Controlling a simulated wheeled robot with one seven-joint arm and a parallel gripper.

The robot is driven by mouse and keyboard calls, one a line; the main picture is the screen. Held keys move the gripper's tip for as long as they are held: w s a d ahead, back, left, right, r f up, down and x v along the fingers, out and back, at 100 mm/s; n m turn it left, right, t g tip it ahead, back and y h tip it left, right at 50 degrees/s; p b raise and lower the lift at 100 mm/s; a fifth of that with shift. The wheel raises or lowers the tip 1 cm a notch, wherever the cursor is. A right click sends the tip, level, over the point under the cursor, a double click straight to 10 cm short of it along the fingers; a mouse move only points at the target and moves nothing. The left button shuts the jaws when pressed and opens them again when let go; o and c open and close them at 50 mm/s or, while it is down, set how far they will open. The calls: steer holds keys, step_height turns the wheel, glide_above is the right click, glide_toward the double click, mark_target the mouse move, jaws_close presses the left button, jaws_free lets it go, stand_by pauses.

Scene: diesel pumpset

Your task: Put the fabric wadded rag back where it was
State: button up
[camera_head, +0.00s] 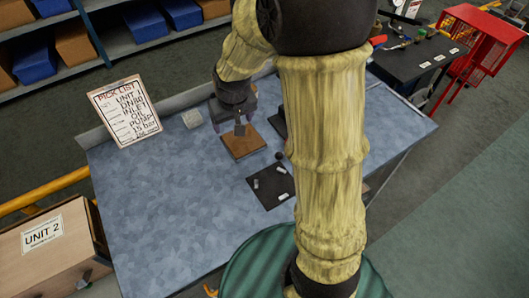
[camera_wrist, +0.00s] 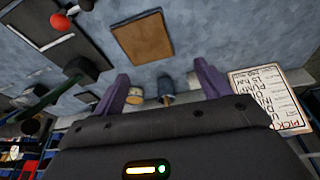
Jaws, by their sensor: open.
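I cannot make out the fabric wadded rag with certainty in either view. The brown board shows there too (camera_wrist: 142,37). A tan round piece (camera_wrist: 135,95) and a blue-grey piece (camera_wrist: 165,87) show beyond the fingers, partly hidden.
A black mat (camera_head: 263,194) with small pale parts lies in front of the board. A pick list sign (camera_head: 125,112) stands at the table's left back. A "UNIT 2" box (camera_head: 45,240) is at lower left. The table's left front is clear. My arm hides the right side.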

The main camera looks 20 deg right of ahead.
steer(key=s+d+m, duration=0.1)
steer(key=s+d, duration=0.3)
steer(key=s, duration=0.9)
steer(key=shift+s+g, duration=0.3)
steer(key=shift+g, duration=0.1)
steer(key=p+v, duration=0.4)
steer(key=shift+w+r, duration=0.25)
steer(key=shift+r, duration=0.1)
